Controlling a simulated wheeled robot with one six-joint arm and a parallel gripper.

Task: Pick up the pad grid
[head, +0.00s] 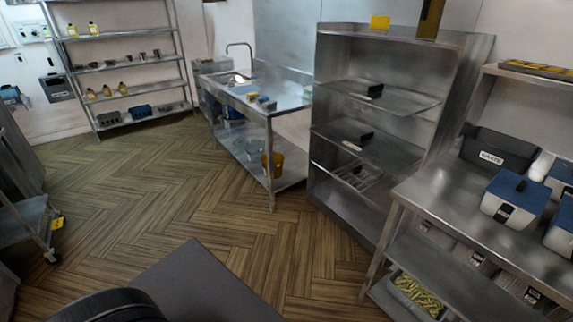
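I cannot tell for sure which thing is the pad grid. A slatted metal grid (362,178) lies on the lower shelf of the steel rack (331,130) at centre right, with a small dark object on it. Small coloured pad-like items (265,102) lie on the steel sink table (290,93) left of the rack; they are too small to make out. My gripper is not in view. Dark parts of my own body fill the bottom edge.
A yellow bucket (275,165) stands on the sink table's lower shelf. A steel bench (443,207) at right carries a dark bin (498,151) and blue-lidded boxes (514,198). Storage shelves (131,65) stand at far left. The wood floor (150,190) between is clear.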

